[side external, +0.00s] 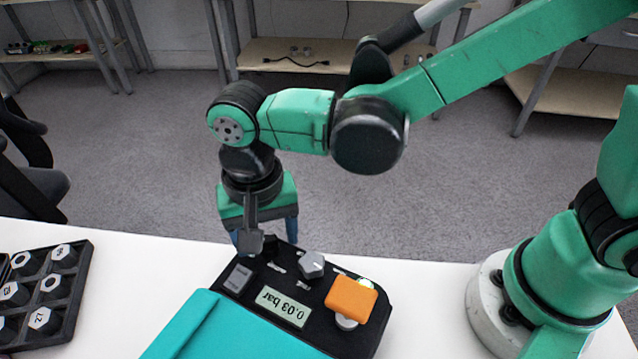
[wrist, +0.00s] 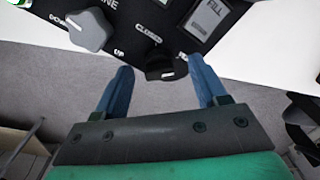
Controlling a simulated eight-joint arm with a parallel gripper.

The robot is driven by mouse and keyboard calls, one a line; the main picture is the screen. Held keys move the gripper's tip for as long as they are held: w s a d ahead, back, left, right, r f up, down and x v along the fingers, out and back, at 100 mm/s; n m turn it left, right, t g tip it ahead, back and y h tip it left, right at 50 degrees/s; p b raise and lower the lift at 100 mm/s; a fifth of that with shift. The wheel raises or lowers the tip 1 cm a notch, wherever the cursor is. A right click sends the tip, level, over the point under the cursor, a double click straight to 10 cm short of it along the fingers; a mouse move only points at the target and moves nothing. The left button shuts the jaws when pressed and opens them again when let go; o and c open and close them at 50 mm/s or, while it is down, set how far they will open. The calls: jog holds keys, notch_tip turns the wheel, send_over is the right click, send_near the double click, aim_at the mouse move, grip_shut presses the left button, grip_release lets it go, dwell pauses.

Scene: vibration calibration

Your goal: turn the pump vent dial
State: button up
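The pump (side external: 352,343) is a black box on the white table, with a display reading 0.03 bar. In the wrist view, its panel (wrist: 158,22) carries a small black dial (wrist: 160,70) at the near edge, beside a "CLOSED" label; I take this as the vent dial. My gripper (side external: 264,240) points down at the pump's far edge. In the wrist view, my gripper (wrist: 161,72) is open, with one blue finger on each side of the black dial. Gaps show between the fingers and the dial. In the side view, my wrist partly hides this area.
A grey knob (side external: 312,265) stands near the vent dial. A grey FILL button (side external: 238,277) and an orange block (side external: 350,299) are also on the pump. A teal slab (side external: 225,332) lies in front. A black tray (side external: 78,282) of labelled pieces sits at the left.

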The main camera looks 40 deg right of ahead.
aim_at(267, 238)
jog(key=shift+r, duration=0.1)
jog(key=shift+r, duration=2.7)
jog(key=d+r+n+t, duration=0.1)
jog(key=d+n+t, duration=0.3)
jog(key=d, duration=1.7)
jog(key=t, duration=0.3)
jog(key=shift+r+n, duration=0.3)
jog(key=shift+r, duration=0.05)
jog(key=shift+a, duration=0.1)
